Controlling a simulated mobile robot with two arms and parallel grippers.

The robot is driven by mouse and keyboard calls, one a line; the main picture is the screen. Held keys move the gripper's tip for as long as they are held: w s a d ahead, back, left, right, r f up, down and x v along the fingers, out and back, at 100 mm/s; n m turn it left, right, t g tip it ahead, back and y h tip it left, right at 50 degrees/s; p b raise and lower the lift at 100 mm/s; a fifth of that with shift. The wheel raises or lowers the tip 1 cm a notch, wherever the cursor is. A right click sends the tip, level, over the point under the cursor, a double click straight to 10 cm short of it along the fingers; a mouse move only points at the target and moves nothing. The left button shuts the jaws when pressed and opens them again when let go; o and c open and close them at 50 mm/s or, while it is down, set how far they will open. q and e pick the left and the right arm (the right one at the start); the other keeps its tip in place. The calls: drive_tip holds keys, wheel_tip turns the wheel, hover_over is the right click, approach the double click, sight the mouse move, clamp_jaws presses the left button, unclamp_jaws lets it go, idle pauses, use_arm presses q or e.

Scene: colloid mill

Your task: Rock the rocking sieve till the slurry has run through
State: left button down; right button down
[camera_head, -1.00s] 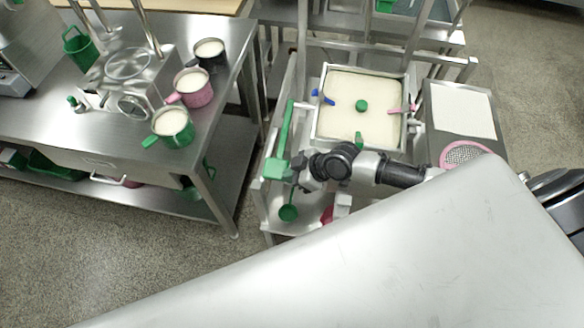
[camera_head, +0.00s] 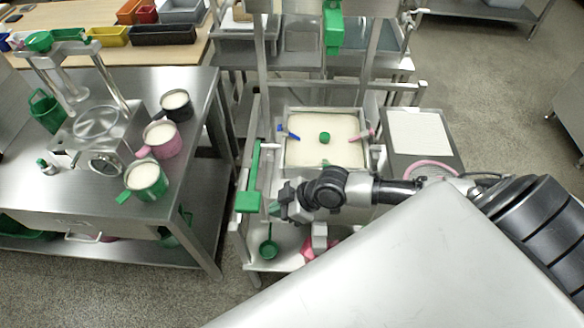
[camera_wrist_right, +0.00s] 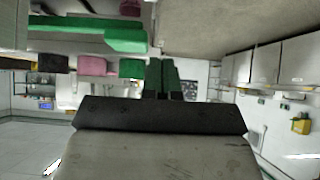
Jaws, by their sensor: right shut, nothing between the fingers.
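The rocking sieve (camera_head: 361,160) is a square metal-framed tray in the head view, filled with cream-coloured slurry (camera_head: 305,127) with a green knob (camera_head: 324,138) in its middle. A long green lever with a block-like grip (camera_head: 248,201) runs along its left side. My right gripper (camera_head: 275,208) is just right of that grip, apparently apart from it. In the right wrist view its green fingers (camera_wrist_right: 160,76) are shut together with nothing between them, and a green bar (camera_wrist_right: 85,35) passes at upper left. My left gripper is not in view.
The left steel table holds a mill (camera_head: 97,124) and green (camera_head: 146,180), pink (camera_head: 162,138) and black (camera_head: 176,105) jugs of pale liquid. A green ladle (camera_head: 268,248) is low on the sieve stand. A white sheet (camera_head: 418,132) lies to its right. Floor at front left is clear.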

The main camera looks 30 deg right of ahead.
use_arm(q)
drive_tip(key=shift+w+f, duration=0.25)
use_arm(e)
drive_tip(key=v, duration=0.4)
drive_tip(key=shift+s+r, duration=0.2)
drive_tip(key=shift+w, duration=0.15)
idle(0.4)
